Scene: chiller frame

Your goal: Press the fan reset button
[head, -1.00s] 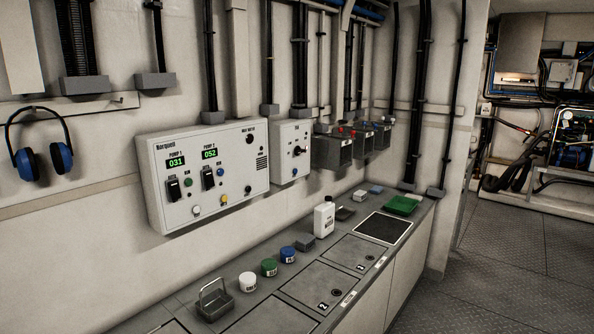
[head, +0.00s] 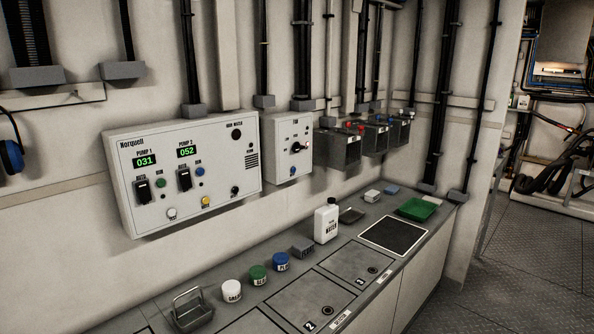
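The fan panel (head: 286,146) is a small light-grey box on the wall, just right of the large pump panel (head: 183,170). It carries a black rotary knob (head: 296,147), a small red light or button (head: 308,157) and a blue button (head: 293,171) near its bottom edge. The lettering on it is too small to read surely, so I cannot tell which one is the reset. Neither of my grippers is in view.
Below the panels runs a grey counter with a wire-handled tray (head: 190,311), white (head: 232,292), green (head: 258,275) and blue (head: 280,261) jars, a white bottle (head: 326,221), a dark mat (head: 393,236) and a green tray (head: 417,208). Open floor (head: 520,275) lies at right.

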